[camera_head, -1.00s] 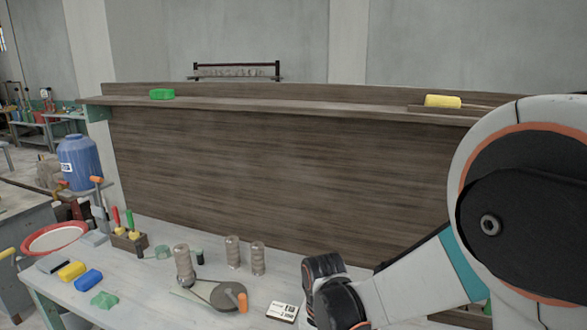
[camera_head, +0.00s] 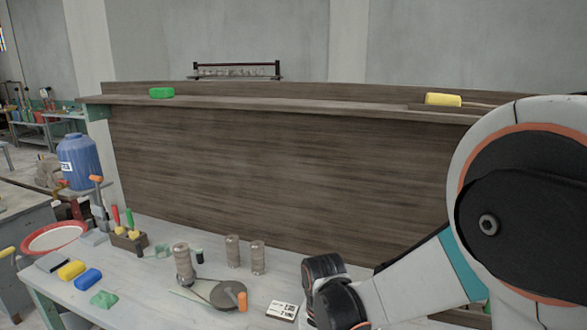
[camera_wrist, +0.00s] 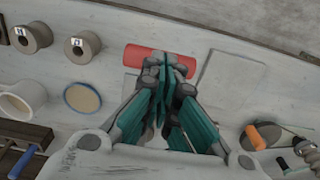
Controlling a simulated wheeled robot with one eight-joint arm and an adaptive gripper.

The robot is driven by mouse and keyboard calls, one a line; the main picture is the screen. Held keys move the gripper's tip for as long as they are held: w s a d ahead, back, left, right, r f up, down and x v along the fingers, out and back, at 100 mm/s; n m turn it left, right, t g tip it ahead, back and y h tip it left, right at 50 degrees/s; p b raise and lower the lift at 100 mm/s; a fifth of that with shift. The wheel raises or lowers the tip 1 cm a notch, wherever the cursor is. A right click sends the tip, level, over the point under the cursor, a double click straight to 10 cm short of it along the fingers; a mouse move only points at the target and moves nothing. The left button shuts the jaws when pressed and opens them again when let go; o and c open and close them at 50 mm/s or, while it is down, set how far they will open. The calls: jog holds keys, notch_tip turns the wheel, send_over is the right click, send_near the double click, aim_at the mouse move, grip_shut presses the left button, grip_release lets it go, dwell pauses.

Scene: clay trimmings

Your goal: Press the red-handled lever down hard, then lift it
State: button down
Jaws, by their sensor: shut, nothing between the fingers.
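In the wrist view a red cylinder (camera_wrist: 138,55) lies across the top middle and looks like the lever's handle. The rest of the lever is hidden or cannot be made out. My gripper (camera_wrist: 166,63) is shut and empty, its fingertips together over the middle of the red cylinder. I cannot tell whether they touch it. In the head view my arm covers the lower right, and neither the red cylinder nor the fingertips show.
In the wrist view a pale flat slab (camera_wrist: 232,84) is right of the cylinder; spools (camera_wrist: 83,46) and a white cup (camera_wrist: 22,99) are left. An orange-handled item (camera_wrist: 262,136) is lower right. In the head view the bench (camera_head: 150,300) carries several tools before a wooden backboard (camera_head: 250,170).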

jog(key=shift+f+b, duration=0.6)
jog(key=shift+f, duration=0.1)
jog(key=shift+r, duration=0.1)
dwell(1.0)
jog(key=shift+r+p, duration=2.3)
jog(key=shift+r, duration=1.2)
jog(key=shift+w+d, duration=0.15)
jog(key=shift+d, duration=0.1)
jog(key=s+d+r+n+t+b, duration=0.2)
jog(key=s+d+r+t+b, duration=0.25)
jog(key=d+b, duration=0.45)
jog(key=s+d+f+n+t+b, duration=0.2)
jog(key=s+d+b, duration=0.2)
jog(key=s, duration=0.4)
jog(key=shift+s+d+f+t+b, duration=0.35)
jog(key=shift+s+d+b, duration=0.05)
jog(key=shift+b, duration=0.25)
